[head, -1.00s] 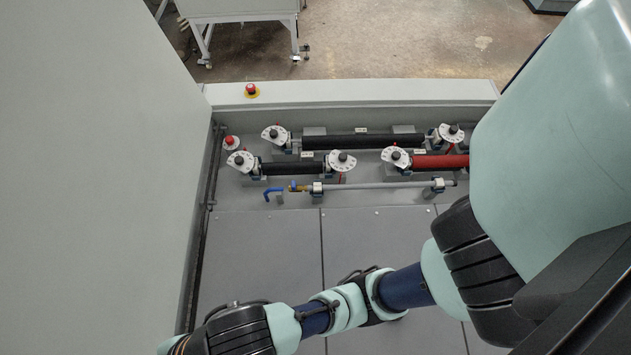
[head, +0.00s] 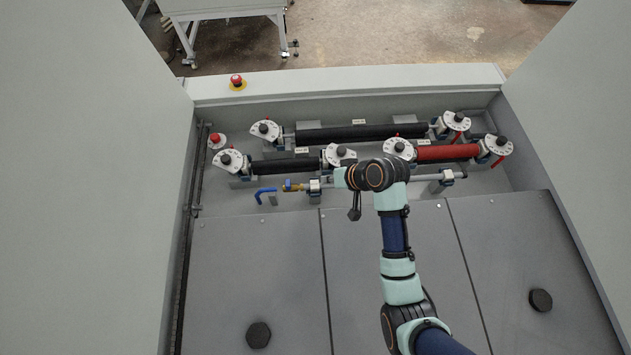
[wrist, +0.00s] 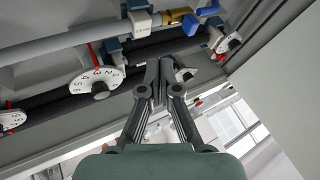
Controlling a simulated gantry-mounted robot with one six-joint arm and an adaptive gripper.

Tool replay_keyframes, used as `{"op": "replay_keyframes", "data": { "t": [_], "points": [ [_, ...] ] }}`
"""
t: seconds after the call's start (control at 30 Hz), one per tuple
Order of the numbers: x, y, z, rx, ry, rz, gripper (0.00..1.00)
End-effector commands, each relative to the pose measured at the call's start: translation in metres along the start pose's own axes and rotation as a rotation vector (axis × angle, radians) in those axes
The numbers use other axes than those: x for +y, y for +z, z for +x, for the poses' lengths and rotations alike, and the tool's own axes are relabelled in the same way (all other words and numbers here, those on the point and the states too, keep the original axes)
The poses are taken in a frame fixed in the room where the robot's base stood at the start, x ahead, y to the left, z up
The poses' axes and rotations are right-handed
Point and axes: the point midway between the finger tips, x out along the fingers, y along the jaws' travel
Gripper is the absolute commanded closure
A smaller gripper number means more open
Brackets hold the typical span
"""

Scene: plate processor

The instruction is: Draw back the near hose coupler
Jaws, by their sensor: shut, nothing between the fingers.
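The near hose coupler (head: 292,187) is a brass fitting with a blue end piece on the left end of the grey hose pipe (head: 401,183). A separate blue bent lever (head: 265,194) stands just left of it. In the wrist view the brass coupler (wrist: 178,16) is at the top, right of a labelled white and blue clamp (wrist: 141,22). My gripper (wrist: 160,66) is shut and empty, its fingertips below the pipe in that picture and apart from the coupler. In the head view my wrist hides the fingers and part of the pipe, right of the coupler.
Black rollers (head: 362,133) and a red roller (head: 448,153) with white dial plates lie behind the pipe. A red emergency button (head: 237,80) sits on the back ledge. Grey panels (head: 262,265) in front are mostly clear; tall walls stand on both sides.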

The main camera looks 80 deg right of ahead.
Motion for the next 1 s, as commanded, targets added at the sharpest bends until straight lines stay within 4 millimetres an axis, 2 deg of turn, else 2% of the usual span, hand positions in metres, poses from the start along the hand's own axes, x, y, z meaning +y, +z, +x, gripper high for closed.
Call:
{"op": "replay_keyframes", "data": {
  "t": [0.37,0.47,0.87,1.0],
  "points": [
    [-0.001,0.0,0.005,-0.002,-0.001,-0.001,1.0],
    [-0.001,0.001,0.018,-0.004,-0.002,-0.001,1.0],
    [-0.001,0.001,0.104,-0.003,-0.001,-0.003,1.0],
    [-0.024,0.0,0.111,-0.002,-0.001,-0.005,1.0]
  ]
}}
